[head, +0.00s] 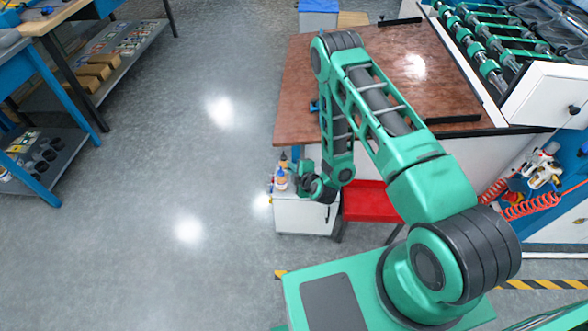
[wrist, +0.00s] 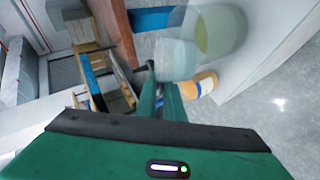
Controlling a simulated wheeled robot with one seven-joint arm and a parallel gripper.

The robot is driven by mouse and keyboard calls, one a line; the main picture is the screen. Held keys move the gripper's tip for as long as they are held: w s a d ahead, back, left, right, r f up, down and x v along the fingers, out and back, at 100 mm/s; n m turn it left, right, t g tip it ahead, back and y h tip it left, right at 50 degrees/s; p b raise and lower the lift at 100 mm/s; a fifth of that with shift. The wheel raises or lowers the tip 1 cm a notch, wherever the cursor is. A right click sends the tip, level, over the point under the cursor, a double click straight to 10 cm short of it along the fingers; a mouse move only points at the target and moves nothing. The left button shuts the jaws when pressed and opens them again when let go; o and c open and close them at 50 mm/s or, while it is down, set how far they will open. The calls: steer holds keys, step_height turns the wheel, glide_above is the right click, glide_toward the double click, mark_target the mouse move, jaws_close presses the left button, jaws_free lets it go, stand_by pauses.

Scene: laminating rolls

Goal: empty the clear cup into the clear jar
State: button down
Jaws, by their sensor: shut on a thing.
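My gripper (head: 304,182) is low over the small white cabinet at the end of my arm. In the wrist view its fingers (wrist: 158,88) are shut on a clear, see-through cup (wrist: 174,60). Just beyond the cup, overlapping it in that view, is a clear jar (wrist: 222,32) with a pale yellowish tint inside. The two outlines blend, so I cannot tell whether they touch or where the cup's contents are. In the head view my gripper hides most of this, and neither vessel shows clearly.
A bottle with an orange part (wrist: 206,82) stands close to the cup, and it also shows in the head view (head: 281,180). The white cabinet (head: 303,217) has a red tray (head: 370,203) beside it. A brown-topped bench (head: 300,100) stands behind. Floor to the left is clear.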

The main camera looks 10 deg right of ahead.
steer(key=shift+d+f+g, duration=0.15)
steer(key=shift+g, duration=0.35)
steer(key=shift+f+m+g+y, duration=0.1)
steer(key=shift+m+g+y, duration=0.3)
steer(key=shift+g, duration=0.6)
steer(key=g, duration=0.1)
steer(key=m+g, duration=0.1)
steer(key=g, duration=0.1)
steer(key=shift+w+d+f+y, duration=0.1)
steer(key=shift+w+d+y, duration=0.05)
steer(key=shift+y, duration=0.15)
steer(key=shift+w+d+r+m+g+y, duration=0.15)
steer(key=shift+m+g+y, duration=0.2)
steer(key=shift+g, duration=0.8)
steer(key=shift+w+a+r+m+g+y, duration=0.15)
steer(key=shift+m+g+y, duration=0.15)
steer(key=shift+g, duration=0.9)
steer(key=shift+w+d+r+m+g+y, duration=0.15)
steer(key=shift+m+g+y, duration=0.15)
steer(key=shift+g, duration=0.85)
steer(key=shift+r+n+t+h, duration=0.3)
steer(key=shift+n+t+h, duration=0.05)
steer(key=shift+t, duration=0.8)
steer(key=shift+r+n+t+h, duration=0.25)
steer(key=shift+n+t+h, duration=0.05)
steer(key=shift+t, duration=0.85)
